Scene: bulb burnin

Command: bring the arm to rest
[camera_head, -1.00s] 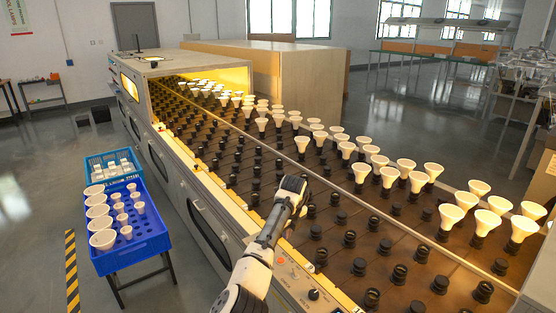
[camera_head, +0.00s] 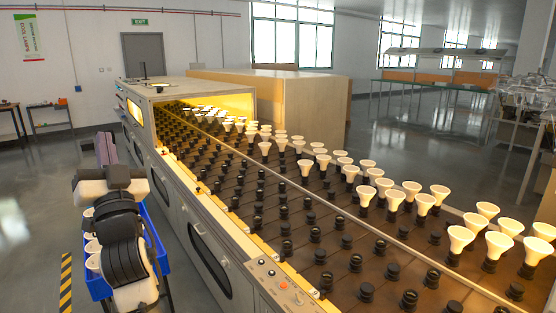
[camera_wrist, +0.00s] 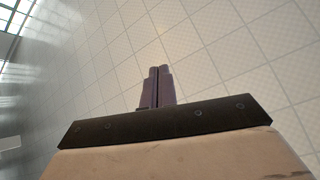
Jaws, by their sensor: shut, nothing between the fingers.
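My gripper (camera_wrist: 157,72) shows in the wrist view with its two purple fingers together and nothing between them. Behind the fingers in that view are only pale ceiling tiles and a window at the left. In the head view my arm is folded up at the left, and my gripper (camera_head: 105,150) points upward above the blue crate. My arm hides most of the crate and much of what lies in it.
The blue crate (camera_head: 158,240) holds white bulbs (camera_head: 92,262), partly hidden by my arm. The burn-in conveyor (camera_head: 330,262), with several rows of black sockets and lit bulbs, runs along the right. Open floor lies at the far left.

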